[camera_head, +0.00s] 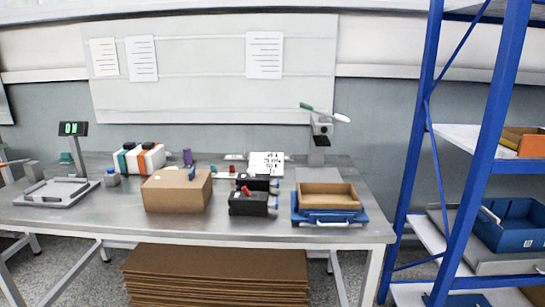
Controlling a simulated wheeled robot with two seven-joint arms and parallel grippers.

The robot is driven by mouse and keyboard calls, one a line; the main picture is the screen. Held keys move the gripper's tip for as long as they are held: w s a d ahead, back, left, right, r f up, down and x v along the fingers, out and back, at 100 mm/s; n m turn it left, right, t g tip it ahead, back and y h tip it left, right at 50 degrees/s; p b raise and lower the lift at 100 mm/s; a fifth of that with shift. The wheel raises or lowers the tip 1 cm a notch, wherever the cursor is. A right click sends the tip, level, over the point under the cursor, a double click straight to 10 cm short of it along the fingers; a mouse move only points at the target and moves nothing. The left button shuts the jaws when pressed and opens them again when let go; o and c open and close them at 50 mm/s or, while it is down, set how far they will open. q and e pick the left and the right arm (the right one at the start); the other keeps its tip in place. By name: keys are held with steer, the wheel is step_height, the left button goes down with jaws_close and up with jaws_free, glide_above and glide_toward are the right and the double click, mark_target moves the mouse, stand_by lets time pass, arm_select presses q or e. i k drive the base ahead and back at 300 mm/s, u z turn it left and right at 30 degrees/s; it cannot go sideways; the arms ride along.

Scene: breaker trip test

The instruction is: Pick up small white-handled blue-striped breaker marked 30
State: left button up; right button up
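I cannot make out a small white-handled, blue-striped breaker marked 30; markings are too small to read. Two black breaker-like blocks sit right of the middle of the table in the head view. The front block (248,204) has a red handle on top, and the rear block (262,183) stands just behind it, partly hidden. Small coloured pieces lie behind the cardboard box, among them a green one (213,169) and a red one (232,169). Neither of my grippers shows in the head view.
The metal table (270,236) also holds a cardboard box (177,191), a brown tray (328,196) on a blue base, a lever press (321,130), a scale (57,191) and a striped white case (139,158). A blue shelf rack (415,150) stands at right. The table's front strip is clear.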

mark_target(261, 182)
steer(key=k, duration=0.6)
steer(key=u, duration=0.75)
steer(key=i, duration=1.4)
steer(key=z, duration=0.75)
